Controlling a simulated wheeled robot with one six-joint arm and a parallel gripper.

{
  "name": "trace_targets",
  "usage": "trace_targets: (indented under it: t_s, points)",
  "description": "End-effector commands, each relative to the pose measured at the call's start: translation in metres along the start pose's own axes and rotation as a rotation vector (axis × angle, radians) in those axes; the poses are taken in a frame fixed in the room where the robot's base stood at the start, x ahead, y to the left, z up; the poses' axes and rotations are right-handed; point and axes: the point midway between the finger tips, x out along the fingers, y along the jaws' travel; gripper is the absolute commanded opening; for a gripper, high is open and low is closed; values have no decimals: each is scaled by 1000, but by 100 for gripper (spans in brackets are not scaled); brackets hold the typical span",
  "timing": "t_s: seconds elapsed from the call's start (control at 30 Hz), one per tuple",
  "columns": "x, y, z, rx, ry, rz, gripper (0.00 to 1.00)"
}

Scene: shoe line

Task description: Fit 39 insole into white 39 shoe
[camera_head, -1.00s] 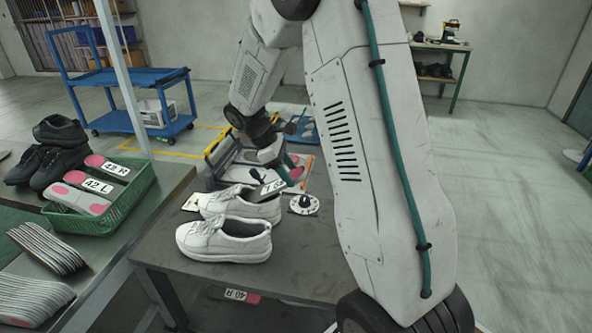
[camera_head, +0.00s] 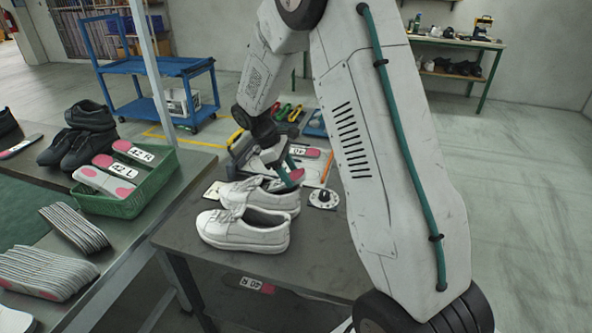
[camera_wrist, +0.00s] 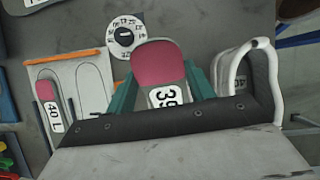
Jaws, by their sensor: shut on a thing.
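My gripper's teal fingers are shut on the 39 insole (camera_wrist: 165,75). It has a pink end and a white 39 label; its label side faces the wrist camera. In the head view, my gripper (camera_head: 281,163) is low over the dark table, behind the white shoes, and the insole's pink end (camera_head: 295,176) shows beside it. A near white shoe (camera_head: 240,235) and a far white shoe (camera_head: 288,202) stand side by side, toes left. A white shoe rim (camera_wrist: 233,75) shows just right of the insole in the wrist view, apart from it. No shoe size is readable.
A white dial (camera_head: 323,200) stands right of the shoes. A board (camera_wrist: 90,70) with insole outlines holds a 40 L insole (camera_wrist: 48,105). A green basket (camera_head: 160,192) of 42 insoles and black shoes (camera_head: 85,145) are at left.

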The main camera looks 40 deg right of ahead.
Motion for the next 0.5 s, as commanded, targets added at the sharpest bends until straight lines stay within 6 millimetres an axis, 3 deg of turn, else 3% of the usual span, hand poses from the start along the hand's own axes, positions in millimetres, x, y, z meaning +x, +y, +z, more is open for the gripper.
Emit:
trace_targets:
  t_s: [0.5]
  points:
    - [-6, 0, -36, -2, 41, 1, 31]
